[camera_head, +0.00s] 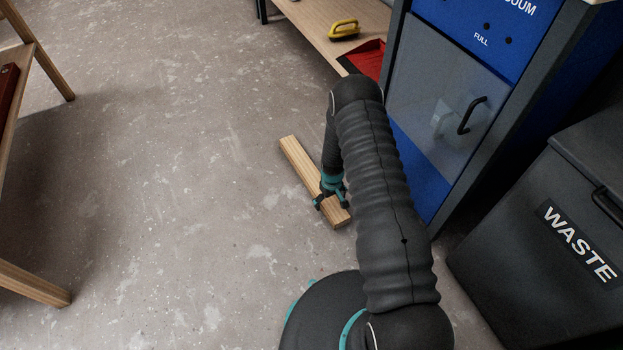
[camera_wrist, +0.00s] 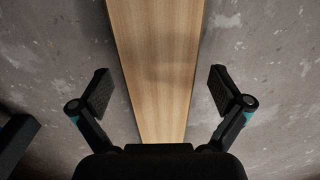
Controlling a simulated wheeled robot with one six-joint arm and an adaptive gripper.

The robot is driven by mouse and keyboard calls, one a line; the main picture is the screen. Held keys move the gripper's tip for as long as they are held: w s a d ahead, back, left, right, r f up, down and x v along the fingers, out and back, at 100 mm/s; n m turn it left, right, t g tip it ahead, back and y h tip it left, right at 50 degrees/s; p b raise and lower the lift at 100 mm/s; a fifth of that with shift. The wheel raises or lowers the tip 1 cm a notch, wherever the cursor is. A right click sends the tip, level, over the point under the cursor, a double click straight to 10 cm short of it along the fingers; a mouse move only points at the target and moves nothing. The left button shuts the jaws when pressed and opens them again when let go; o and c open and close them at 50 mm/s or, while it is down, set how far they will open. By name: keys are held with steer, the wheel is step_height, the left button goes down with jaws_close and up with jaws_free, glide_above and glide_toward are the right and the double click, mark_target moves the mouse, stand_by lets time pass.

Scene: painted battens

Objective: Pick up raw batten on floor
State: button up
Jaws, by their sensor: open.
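The raw batten (camera_head: 301,161) is a plain, unpainted length of light wood lying flat on the concrete floor, left of the blue vacuum cabinet. My gripper (camera_head: 331,199) is over its near part in the head view and hides some of it. In the wrist view the batten (camera_wrist: 157,60) runs from the top edge down between the two fingers of my gripper (camera_wrist: 160,92). The fingers are open, one on each side, with a gap between each finger and the wood. The batten's near end is hidden behind the gripper body in the wrist view.
A low wooden shelf (camera_head: 310,22) holds a yellow-handled tool (camera_head: 344,29) and a red item (camera_head: 367,58). Wooden legs (camera_head: 35,283) stand at left; the floor between is clear.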

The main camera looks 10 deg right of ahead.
steer(key=shift+f, duration=0.8)
steer(key=shift+c, duration=0.3)
steer(key=c, duration=1.6)
steer(key=shift+r, duration=0.1)
steer(key=shift+c, duration=1)
steer(key=shift+r, duration=0.1)
